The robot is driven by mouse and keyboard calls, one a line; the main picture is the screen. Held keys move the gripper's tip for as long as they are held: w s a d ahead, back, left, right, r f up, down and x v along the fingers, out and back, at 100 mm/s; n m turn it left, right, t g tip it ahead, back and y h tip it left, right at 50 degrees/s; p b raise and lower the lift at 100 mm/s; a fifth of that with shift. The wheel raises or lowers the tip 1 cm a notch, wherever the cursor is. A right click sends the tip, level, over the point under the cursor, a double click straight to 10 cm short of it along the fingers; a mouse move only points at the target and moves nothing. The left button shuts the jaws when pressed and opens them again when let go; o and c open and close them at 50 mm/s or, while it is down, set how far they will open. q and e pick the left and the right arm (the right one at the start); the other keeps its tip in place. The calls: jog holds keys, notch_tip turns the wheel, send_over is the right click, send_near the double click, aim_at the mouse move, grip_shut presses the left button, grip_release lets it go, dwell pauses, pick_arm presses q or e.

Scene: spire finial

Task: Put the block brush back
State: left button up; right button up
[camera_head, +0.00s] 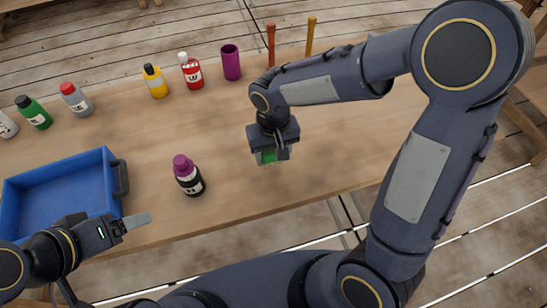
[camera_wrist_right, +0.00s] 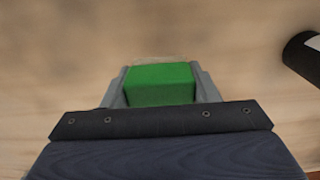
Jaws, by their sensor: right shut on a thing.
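The block brush (camera_head: 266,158) has a green block body. In the right wrist view its green body (camera_wrist_right: 160,86) sits between the two grey fingers, with a pale tan strip along its far edge. My right gripper (camera_head: 272,154) is shut on it over the middle of the wooden table. It seems to be a little above the top, but I cannot tell the exact gap. My left gripper (camera_head: 127,224) is at the lower left by the blue tray's near right corner; its finger gap does not show clearly, and nothing shows in it.
A blue tray (camera_head: 113,181) stands at the left. A black bottle with a purple cap (camera_head: 188,178) stands between it and my right gripper. Several bottles and a purple cup (camera_head: 231,63) line the back edge, with an orange-brown upright (camera_head: 271,45) and a yellowish upright (camera_head: 310,36) farther right.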

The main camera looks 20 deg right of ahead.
aim_at(273, 158)
jog(key=shift+w+d+f, duration=0.1)
jog(key=shift+w+f, duration=0.1)
jog(key=shift+f, duration=0.85)
jog(key=shift+w+d+f, duration=0.1)
jog(key=shift+w+f, duration=0.1)
jog(key=shift+f, duration=0.8)
jog(key=shift+f, duration=0.1)
jog(key=shift+f+b, duration=0.15)
jog(key=shift+b, duration=0.25)
jog(key=o, duration=0.9)
jog(key=shift+r+p, duration=0.3)
jog(key=shift+r, duration=0.35)
notch_tip(273, 158, up, 11)
jog(key=shift+r+p, duration=0.2)
jog(key=shift+p, duration=0.25)
